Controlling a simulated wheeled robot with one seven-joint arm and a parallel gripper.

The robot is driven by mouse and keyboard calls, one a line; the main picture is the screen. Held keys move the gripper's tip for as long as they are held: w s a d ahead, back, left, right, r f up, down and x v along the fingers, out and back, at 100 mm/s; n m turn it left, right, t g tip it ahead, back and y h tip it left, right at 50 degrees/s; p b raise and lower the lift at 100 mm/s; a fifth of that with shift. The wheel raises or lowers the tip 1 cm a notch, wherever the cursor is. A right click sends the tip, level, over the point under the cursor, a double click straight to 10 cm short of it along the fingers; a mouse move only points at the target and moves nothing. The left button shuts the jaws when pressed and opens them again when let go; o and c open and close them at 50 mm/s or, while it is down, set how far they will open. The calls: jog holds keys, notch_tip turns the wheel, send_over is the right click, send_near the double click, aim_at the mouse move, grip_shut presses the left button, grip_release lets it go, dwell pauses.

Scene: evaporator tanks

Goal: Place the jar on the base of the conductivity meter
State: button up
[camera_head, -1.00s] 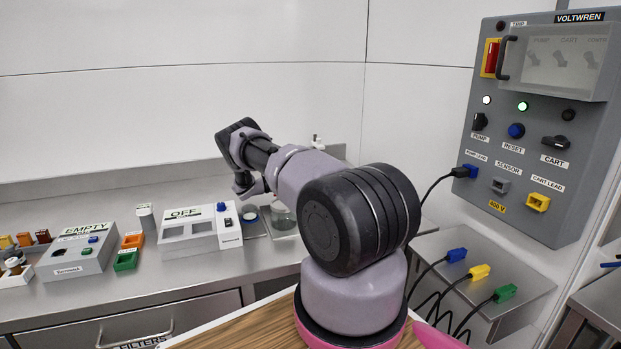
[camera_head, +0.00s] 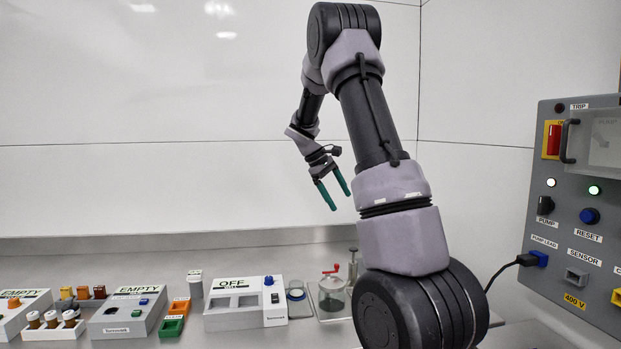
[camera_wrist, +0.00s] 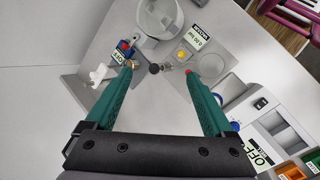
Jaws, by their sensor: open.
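My gripper (camera_head: 333,197) is open and empty, high above the back of the bench, with green fingers pointing down. In the wrist view, its fingertips (camera_wrist: 160,70) frame a grey plate well below. A small display reading what looks like "0.00 mS" (camera_wrist: 198,36) sits there beside a yellow button; this appears to be the conductivity meter. A round, ring-like clear piece (camera_wrist: 215,66) is on that plate; I cannot tell if it is the jar or the base. A larger round vessel (camera_wrist: 155,18) is at the top; in the head view a glass vessel (camera_head: 332,297) has a red handle above it.
A white box marked OFF (camera_head: 245,303) stands left of the vessels. Orange and green trays (camera_head: 172,326), a pale cylinder (camera_head: 194,285) and boxes marked EMPTY (camera_head: 126,312) are further left. A grey panel (camera_head: 580,220) with a cable stands at the right. The wall is close behind.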

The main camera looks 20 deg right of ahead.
jog(key=s+a+r+m+t+y, duration=0.2)
jog(key=s+a+r+t, duration=0.1)
jog(key=s+a, duration=0.4)
jog(key=s+a+r+m+t+y, duration=0.3)
jog(key=s+a, duration=0.4)
jog(key=s, duration=0.4)
jog(key=s+a+r+m+t+y, duration=0.2)
jog(key=s+a+r+m, duration=0.1)
jog(key=s+a+r, duration=0.2)
jog(key=s+a, duration=0.2)
jog(key=s, duration=0.2)
jog(key=shift+s+a+t+y, duration=0.2)
jog(key=shift+s+t+y, duration=0.15)
jog(key=shift+t+y, duration=0.05)
